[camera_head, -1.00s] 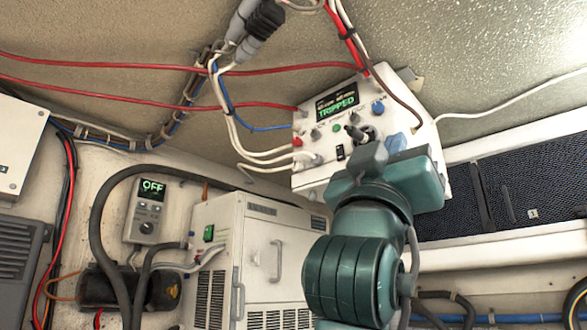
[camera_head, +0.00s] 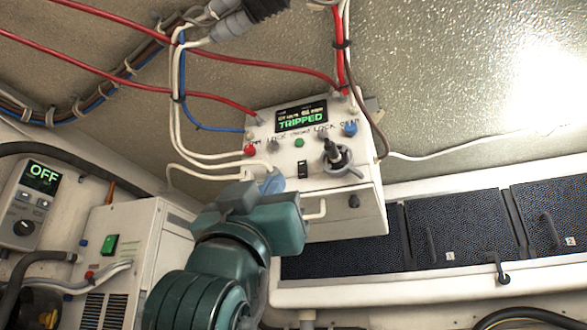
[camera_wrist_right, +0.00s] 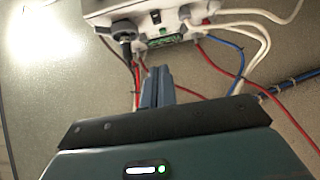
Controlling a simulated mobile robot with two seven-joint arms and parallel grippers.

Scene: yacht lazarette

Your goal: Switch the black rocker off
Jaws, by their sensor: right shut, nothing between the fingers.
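The black rocker (camera_head: 302,169) is a small dark switch on the front of a white control box. It also shows in the right wrist view (camera_wrist_right: 155,17). Which way it is tipped is too small to tell. The box's display (camera_head: 301,117) reads "TRIPPED". My right gripper (camera_head: 268,181) is shut and empty, below and left of the rocker and apart from it in the head view. Its blue-grey fingers show together in the right wrist view (camera_wrist_right: 156,86). My left gripper is not in view.
The box (camera_head: 360,196) also carries a black lever knob (camera_head: 334,152), a red button (camera_head: 250,150), a green button (camera_head: 299,142) and a blue knob (camera_head: 350,129). Red, white and blue cables run around it. An "OFF" unit (camera_head: 38,190) is at left; dark mesh panels (camera_head: 460,228) are at right.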

